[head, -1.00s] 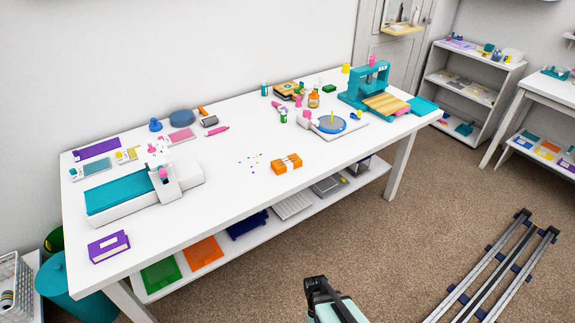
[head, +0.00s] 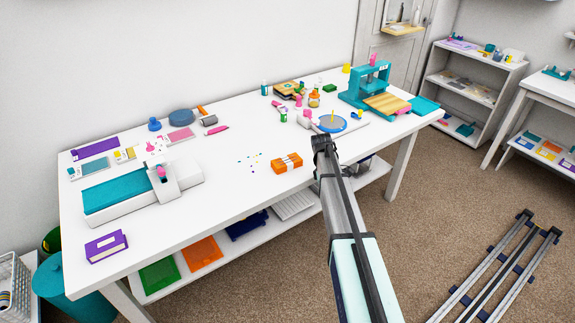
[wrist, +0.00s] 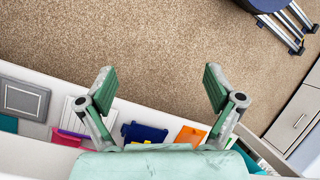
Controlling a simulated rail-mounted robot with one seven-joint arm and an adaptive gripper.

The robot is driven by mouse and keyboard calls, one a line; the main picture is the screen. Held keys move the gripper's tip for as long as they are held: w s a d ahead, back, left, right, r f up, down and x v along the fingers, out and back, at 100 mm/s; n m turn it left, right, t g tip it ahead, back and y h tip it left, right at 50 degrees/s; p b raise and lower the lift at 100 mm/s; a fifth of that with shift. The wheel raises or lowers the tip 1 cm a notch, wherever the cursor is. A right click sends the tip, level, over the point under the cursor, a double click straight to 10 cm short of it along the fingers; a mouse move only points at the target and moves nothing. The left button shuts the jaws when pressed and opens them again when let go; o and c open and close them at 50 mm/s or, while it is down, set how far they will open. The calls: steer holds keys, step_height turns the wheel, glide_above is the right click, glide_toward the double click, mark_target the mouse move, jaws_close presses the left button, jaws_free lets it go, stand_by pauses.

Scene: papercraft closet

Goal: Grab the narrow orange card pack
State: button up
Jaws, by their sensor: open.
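The orange card pack (head: 287,163), with a pale band or label, lies on the white table (head: 225,185) near its front edge. My gripper (head: 323,146) is at the front edge of the table, to the right of the pack and apart from it in the head view. In the wrist view my gripper (wrist: 159,74) is open, with nothing between its two green-padded fingers. The wrist view looks at the carpet and the lower shelf, and I do not make out the pack there.
A turntable with a blue disc (head: 332,123) sits just behind my gripper. A teal press (head: 368,90) stands to the right. A teal trimmer (head: 120,194) and a purple box (head: 106,246) are at left. The tabletop left of the pack is mostly clear.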

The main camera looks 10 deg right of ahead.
steer(key=w+d+r+n, duration=0.1)
steer(key=w+d+r, duration=0.1)
steer(key=w+r, duration=0.45)
step_height(320, 180, up, 19)
steer(key=n+t+y+b, duration=0.15)
steer(key=n+t, duration=0.25)
steer(key=n, duration=0.6)
glide_above(287, 160)
steer(key=f+p, duration=0.1)
steer(key=f, duration=0.5)
steer(key=f+p, duration=0.1)
steer(key=f, duration=0.5)
steer(key=shift+s+a, duration=0.15)
steer(key=shift+s, duration=0.05)
steer(key=shift+w+f+p, duration=0.1)
steer(key=shift+f+p, duration=0.85)
steer(key=shift+f, duration=1.7)
steer(key=c, duration=1.3)
